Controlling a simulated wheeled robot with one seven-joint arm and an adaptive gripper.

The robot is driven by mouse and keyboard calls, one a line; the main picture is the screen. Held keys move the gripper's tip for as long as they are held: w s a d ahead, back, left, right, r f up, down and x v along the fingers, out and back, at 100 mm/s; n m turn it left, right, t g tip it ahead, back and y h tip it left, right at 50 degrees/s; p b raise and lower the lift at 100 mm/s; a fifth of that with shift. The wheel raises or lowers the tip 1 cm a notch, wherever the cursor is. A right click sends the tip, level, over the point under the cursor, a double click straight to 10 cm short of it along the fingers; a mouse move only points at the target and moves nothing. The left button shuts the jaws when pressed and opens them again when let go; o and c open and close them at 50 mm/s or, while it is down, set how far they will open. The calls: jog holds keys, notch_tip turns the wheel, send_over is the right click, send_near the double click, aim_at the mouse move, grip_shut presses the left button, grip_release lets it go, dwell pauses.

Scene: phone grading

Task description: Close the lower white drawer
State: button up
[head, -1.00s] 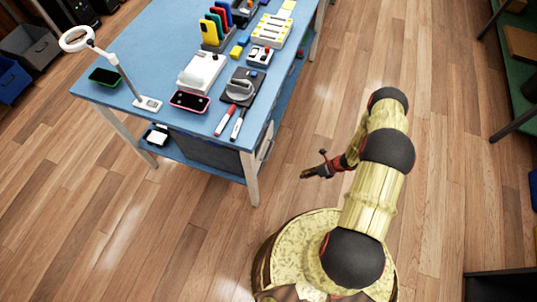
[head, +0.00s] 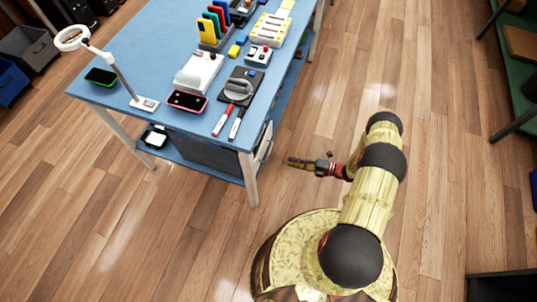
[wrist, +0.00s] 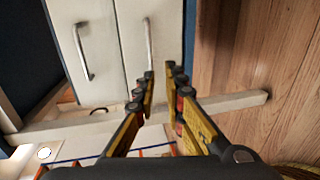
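In the wrist view, which is turned on its side, two white drawer fronts lie ahead. The lower white drawer (wrist: 137,22), nearer the floor, has a metal handle (wrist: 149,45). The upper white drawer (wrist: 85,22) has its own handle (wrist: 82,52). How far either stands out is hard to tell. In the head view, only a sliver of white drawer front (head: 263,150) shows under the table end. My gripper (head: 290,161) is just right of it, pointing left. Its fingers (wrist: 160,78) are apart and empty, with the tips close in view to the lower handle.
A white table leg (wrist: 210,107) crosses the wrist view beside the drawers; it also shows in the head view (head: 248,180). The blue table (head: 150,40) carries phones, a lamp (head: 110,60) and tools. The wooden floor (head: 330,90) right of the table is clear.

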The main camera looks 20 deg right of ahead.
jog(key=b+x, duration=0.1)
jog(key=x, duration=0.3)
jog(key=r+b+x, duration=0.1)
jog(key=x, duration=0.3)
jog(key=r+b+x, duration=0.1)
jog(key=x, duration=0.4)
jog(key=shift+w+a, duration=0.1)
jog(key=shift+a, duration=0.1)
jog(key=shift+c, duration=0.2)
grip_shut()
